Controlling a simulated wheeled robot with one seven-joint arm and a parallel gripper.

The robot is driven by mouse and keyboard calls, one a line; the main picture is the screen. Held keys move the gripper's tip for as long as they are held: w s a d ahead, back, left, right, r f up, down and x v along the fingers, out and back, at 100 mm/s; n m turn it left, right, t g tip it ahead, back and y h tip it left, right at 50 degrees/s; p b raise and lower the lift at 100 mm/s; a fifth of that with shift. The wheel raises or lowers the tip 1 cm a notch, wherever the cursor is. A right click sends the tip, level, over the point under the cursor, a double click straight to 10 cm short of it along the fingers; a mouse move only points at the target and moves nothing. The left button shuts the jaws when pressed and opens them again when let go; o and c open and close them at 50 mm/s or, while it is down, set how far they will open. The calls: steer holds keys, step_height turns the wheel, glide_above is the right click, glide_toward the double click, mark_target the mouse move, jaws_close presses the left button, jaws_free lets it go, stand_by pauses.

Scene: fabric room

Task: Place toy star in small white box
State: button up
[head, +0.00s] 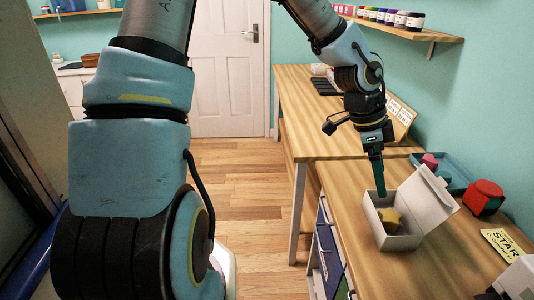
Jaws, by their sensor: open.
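A small white box (401,241) with its lid raised on the right stands on the wooden worktop near its left edge. A yellow toy star (391,221) lies inside the box, in its nearer half. My gripper (380,192) points down just above the far left part of the box and appears apart from the star. The gripper is open, though its fingers overlap in this view and the gap does not show. Nothing shows held in it.
A blue tray (452,184) with a pink item lies behind the box. A yellow STAR card (505,245) lies further right. A shelf with jars (400,18) hangs above the bench.

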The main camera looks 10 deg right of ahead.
steer(key=w+a+f+n+t+y, duration=0.1)
steer(key=w+a+n, duration=0.2)
steer(key=a, duration=0.3)
steer(key=w+a+f+n+y, duration=0.1)
steer(key=w+a+n, duration=0.2)
steer(key=a, duration=0.2)
steer(key=a+r+n+t+y, duration=0.1)
steer(key=a+r+n, duration=0.1)
steer(key=a+n, duration=0.6)
steer(key=a+r+n+t, duration=0.1)
steer(key=a+n, duration=0.6)
steer(key=a, duration=1)
steer(key=shift+w+r+n+y, duration=0.3)
steer(key=shift+r+n+y, duration=0.1)
steer(key=shift+r, duration=0.35)
